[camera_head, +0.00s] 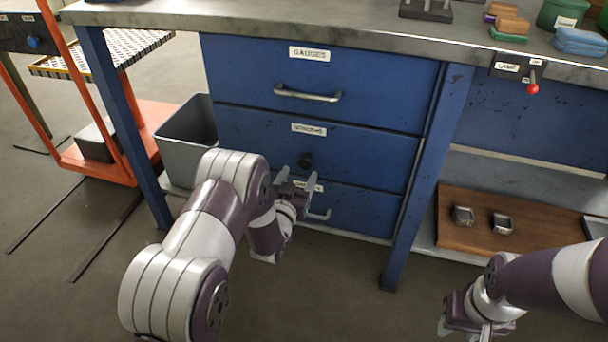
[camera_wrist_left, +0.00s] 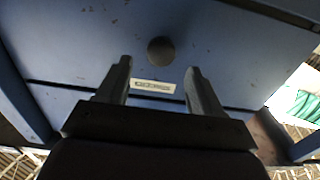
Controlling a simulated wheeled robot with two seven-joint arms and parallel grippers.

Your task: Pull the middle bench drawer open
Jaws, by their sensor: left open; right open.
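The middle bench drawer (camera_head: 370,155) is a blue panel with a white label and a dark round knob (camera_head: 305,161). It looks shut, level with the drawers above and below. My left gripper (camera_head: 297,182) is open and empty just in front of the drawers, its fingertips close to the knob. In the left wrist view the knob (camera_wrist_left: 161,50) shows beyond the open fingers (camera_wrist_left: 158,80), roughly between them and apart from both. My right gripper (camera_head: 465,328) is open at the bottom right, away from the drawers and partly cut off by the frame.
The top drawer (camera_head: 390,85), labelled GAUGES, has a bar handle. The bottom drawer (camera_head: 360,212) is partly hidden by my left gripper. A grey bin (camera_head: 185,150) stands left of the drawers. A bench leg (camera_head: 425,180) and a lower shelf with a wooden board (camera_head: 540,235) lie to the right.

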